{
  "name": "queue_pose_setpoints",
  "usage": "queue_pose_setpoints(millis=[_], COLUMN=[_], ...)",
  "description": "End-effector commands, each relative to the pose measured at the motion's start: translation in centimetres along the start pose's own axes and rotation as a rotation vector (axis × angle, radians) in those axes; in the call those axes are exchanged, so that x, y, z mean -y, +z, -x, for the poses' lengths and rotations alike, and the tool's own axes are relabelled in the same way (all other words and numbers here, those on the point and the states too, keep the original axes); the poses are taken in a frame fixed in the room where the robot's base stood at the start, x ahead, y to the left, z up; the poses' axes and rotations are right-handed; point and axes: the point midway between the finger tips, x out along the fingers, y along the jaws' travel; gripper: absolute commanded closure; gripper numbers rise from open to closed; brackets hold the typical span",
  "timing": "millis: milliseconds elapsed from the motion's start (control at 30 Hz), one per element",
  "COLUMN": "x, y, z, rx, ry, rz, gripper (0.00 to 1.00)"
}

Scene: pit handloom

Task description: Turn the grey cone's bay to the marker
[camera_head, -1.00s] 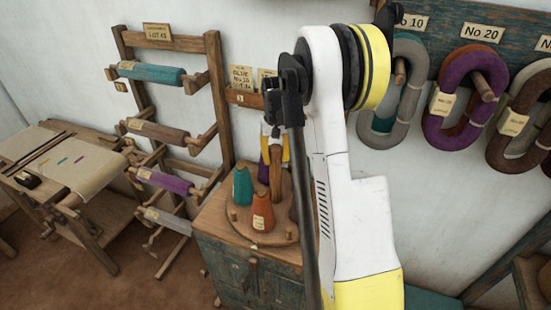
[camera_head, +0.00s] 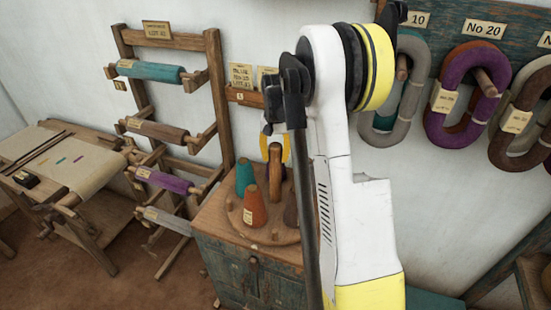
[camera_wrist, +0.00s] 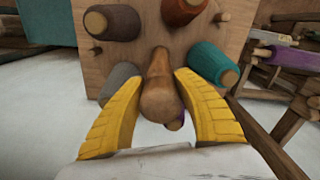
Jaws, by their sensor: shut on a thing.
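The round wooden turntable (camera_head: 235,222) stands on the cabinet and carries several yarn cones around a central wooden handle (camera_wrist: 158,80). My gripper (camera_wrist: 160,105) is shut on the handle's rounded top, one yellow finger on each side. A grey cone (camera_wrist: 120,82) is left of the handle in the wrist view; I cannot make it out in the head view. The orange cone (camera_head: 254,207) is at the front, and the teal cone (camera_head: 245,176) is at the left. A dark cone (camera_head: 291,211) is partly behind my arm. I cannot pick out the marker with certainty.
The cabinet (camera_head: 230,262) supports the turntable. A wooden rack (camera_head: 215,95) with wound rollers stands left of it, beyond which is a table with cloth (camera_head: 75,160). Yarn hanks (camera_head: 462,100) hang on the wall at the right.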

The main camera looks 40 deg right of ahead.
Motion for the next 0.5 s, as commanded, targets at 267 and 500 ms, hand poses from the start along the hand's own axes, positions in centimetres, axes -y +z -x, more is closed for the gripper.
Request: queue_pose_setpoints(millis=[267, 500], x=[0.00, 0.04], y=[0.11, 0.09], z=[-0.19, -0.17], rx=[0.002, 0.002], ry=[0.001, 0.001], rz=[-0.136, -0.257], gripper=[1.00, 1.00])
